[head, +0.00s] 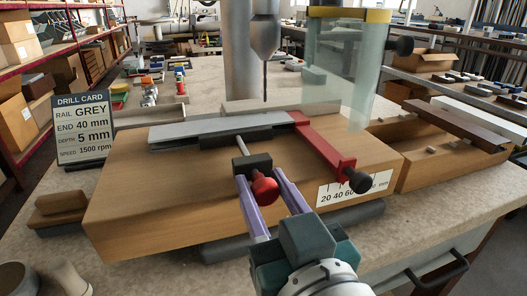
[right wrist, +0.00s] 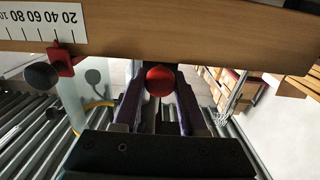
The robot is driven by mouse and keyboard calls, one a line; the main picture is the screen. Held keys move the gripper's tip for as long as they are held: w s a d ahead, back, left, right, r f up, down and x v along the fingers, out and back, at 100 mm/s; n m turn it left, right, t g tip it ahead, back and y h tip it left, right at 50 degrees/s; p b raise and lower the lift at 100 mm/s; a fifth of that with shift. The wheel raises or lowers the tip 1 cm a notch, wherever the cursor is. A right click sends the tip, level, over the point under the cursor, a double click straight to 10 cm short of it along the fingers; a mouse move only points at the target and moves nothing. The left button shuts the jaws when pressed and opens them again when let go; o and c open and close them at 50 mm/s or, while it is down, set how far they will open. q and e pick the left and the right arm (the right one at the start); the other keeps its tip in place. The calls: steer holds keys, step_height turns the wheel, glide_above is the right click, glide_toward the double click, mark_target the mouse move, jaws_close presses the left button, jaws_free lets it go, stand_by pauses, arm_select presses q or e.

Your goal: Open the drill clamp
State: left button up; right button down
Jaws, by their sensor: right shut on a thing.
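The drill clamp has a red knob (head: 264,189), a dark block (head: 252,163) and a thin rod (head: 241,143) running toward a dark jaw (head: 262,137). The jaw appears to be against the grey rail (head: 205,127), which lies across the wooden drill bed (head: 150,185). My right gripper (head: 264,187) is shut on the red knob, one purple finger on each side. The right wrist view shows the same knob (right wrist: 160,80) between the fingers (right wrist: 160,95). The fingers hide part of the clamp. My left gripper is not in view.
A red stop arm (head: 325,150) with a black knob (head: 360,182) stands right of the clamp, by the scale (head: 352,190). The drill bit (head: 265,82) hangs above the bed. A clear guard (head: 340,65) stands behind. A drill card (head: 84,128) is at left.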

steer(key=p+v, duration=0.2)
steer(key=v, duration=0.5)
steer(key=shift+p, duration=0.4)
steer(key=shift+r, duration=0.15)
steer(key=c, duration=0.8)
jaws_free()
steer(key=shift+s, duration=0.1)
steer(key=shift+c, duration=0.2)
steer(key=shift+o, duration=0.8)
steer(key=shift+s+d, duration=0.1)
steer(key=shift+s, duration=0.05)
steer(key=shift+o, duration=1)
